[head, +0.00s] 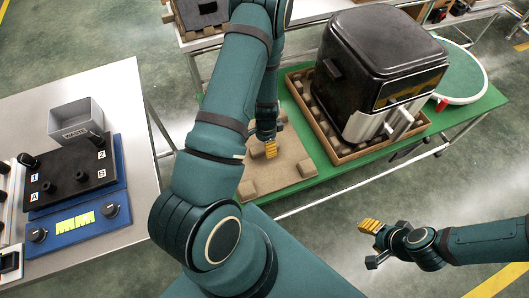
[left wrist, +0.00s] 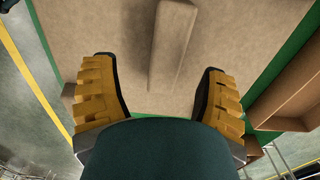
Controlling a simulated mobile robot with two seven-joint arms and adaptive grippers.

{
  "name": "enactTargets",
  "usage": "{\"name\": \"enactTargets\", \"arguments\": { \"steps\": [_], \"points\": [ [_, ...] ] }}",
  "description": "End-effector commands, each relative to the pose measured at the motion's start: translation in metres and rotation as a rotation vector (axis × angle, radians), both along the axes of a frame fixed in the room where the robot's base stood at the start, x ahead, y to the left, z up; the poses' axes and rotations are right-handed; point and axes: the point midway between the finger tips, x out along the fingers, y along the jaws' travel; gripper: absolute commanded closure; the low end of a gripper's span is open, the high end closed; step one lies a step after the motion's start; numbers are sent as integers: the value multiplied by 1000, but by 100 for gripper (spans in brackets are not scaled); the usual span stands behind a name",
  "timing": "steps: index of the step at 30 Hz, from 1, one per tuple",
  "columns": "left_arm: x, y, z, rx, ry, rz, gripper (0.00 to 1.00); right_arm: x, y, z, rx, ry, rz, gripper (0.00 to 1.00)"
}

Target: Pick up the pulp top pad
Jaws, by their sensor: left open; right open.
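The pulp top pad (head: 292,172) is a tan, flat piece with raised blocks, lying on the green conveyor table. My left arm covers part of it in the head view. My left gripper (head: 268,148) is over the pad, pointing down. In the left wrist view its yellow fingers (left wrist: 160,95) are wide apart and empty, with the tan pad (left wrist: 120,22) and a raised ridge (left wrist: 172,45) beyond them. I cannot tell whether the fingers touch the pad. My right gripper (head: 370,243) is open and empty, over the floor at the lower right, away from the table.
A black and silver air fryer (head: 375,65) stands in a brown tray (head: 352,152) just right of the pad. A white-rimmed green disc (head: 458,75) is behind it. A grey side table at left holds a black fixture (head: 70,180) and a grey bin (head: 75,118).

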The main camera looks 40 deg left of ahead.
Motion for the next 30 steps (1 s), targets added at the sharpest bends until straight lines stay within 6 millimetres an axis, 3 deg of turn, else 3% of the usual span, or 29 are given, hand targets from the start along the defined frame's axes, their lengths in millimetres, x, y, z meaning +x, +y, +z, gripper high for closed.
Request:
{"name": "enactTargets", "arguments": {
  "steps": [5,14,24,30],
  "points": [
    [0,2,-12,0,1,1,27,1,0,-4,0,-2,0,52],
    [1,8,-52,-1,0,1,27,3,0,-17,-1,-8,-1,52],
    [2,7,-56,0,-1,0,26,4,0,-17,-1,-9,-1,52],
    [2,7,-56,0,-1,0,96,4,0,-17,-1,-9,-1,52]
  ]
}}
